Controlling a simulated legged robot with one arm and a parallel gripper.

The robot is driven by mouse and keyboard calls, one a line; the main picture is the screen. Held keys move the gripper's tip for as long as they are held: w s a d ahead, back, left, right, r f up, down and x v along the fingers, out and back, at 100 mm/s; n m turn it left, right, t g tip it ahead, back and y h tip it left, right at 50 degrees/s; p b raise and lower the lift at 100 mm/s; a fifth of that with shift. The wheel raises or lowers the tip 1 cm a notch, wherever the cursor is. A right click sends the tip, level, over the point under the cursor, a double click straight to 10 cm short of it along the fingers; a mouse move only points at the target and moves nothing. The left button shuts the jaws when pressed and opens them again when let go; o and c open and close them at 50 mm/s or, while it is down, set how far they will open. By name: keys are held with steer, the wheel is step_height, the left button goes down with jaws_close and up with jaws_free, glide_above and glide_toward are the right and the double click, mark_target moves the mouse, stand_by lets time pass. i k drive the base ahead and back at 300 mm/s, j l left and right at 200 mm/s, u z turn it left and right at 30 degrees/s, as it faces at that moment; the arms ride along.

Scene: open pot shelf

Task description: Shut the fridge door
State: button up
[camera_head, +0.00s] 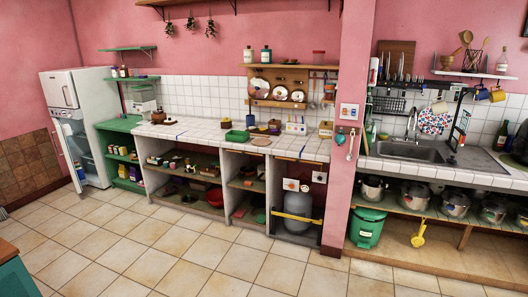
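The white fridge (92,100) stands at the far left of the room against the pink wall. Its upper door (60,90) looks shut. Its lower door (67,162) stands open, swung out toward the left and seen almost edge-on. Items on the inside shelves (78,146) show through the opening, too small to make out. The door's inner face and hinge are not clear from here. My gripper and arm are not in view.
The tiled floor (140,240) before the fridge is clear. A green shelf unit (120,152) stands right beside the fridge, followed by a tiled counter (200,132) with open shelves. A teal piece of furniture (12,277) cuts into the bottom left corner.

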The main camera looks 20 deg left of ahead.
mark_target(68, 154)
steer(key=i+j+u, duration=0.2)
steer(key=j+u, duration=0.25)
steer(key=i+j+u, duration=0.6)
steer(key=u, duration=0.25)
steer(key=i+j+u, duration=0.25)
steer(key=u, duration=0.15)
steer(key=i+u, duration=0.35)
steer(key=i, duration=5.2)
steer(key=i+z, duration=0.15)
steer(key=i, duration=0.3)
steer(key=i+j+z, duration=0.15)
steer(key=i, duration=0.3)
steer(key=i+j+z, duration=0.1)
steer(key=i+j, duration=0.7)
steer(key=j, duration=0.25)
steer(key=i+j+z, duration=0.15)
steer(key=i+j, duration=0.25)
steer(key=j, duration=0.15)
